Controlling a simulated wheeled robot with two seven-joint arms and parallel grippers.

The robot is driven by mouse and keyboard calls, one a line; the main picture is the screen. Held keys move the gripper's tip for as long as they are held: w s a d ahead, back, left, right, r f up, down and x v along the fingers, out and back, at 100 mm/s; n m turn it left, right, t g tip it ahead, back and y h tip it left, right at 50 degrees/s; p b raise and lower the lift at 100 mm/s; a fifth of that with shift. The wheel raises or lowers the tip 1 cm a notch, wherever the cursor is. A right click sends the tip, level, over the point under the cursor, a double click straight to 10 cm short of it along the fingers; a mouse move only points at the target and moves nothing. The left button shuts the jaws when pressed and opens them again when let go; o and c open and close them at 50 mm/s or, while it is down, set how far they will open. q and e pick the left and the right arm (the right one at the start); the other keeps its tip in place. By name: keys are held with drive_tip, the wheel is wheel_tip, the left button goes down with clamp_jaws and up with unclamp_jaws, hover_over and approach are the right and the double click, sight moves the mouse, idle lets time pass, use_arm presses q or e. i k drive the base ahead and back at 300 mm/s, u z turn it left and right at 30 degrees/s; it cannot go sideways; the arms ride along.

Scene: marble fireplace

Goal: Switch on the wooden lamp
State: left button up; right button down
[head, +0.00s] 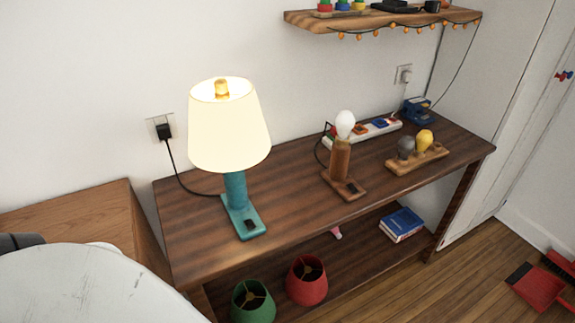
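The wooden lamp (341,160) stands upright on the dark wooden table, right of its middle. It has a flat wooden base with a small dark switch (352,188) and a bare white bulb (345,123) with no shade. I see no clear glow around the bulb. A dark cord runs behind the lamp toward a white power strip (329,143), which holds coloured plugs or switches; the lamp partly hides it. Neither of my grippers shows in the head view.
A lit teal lamp (235,190) stands left on the table (290,205). A board with grey and yellow bulbs (424,140) lies right. Green (252,302) and red (307,280) shades sit below. A wall shelf (385,22) hangs above. The table's front middle is clear.

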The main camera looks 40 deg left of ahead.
sight(353, 189)
drive_tip(key=u, duration=0.8)
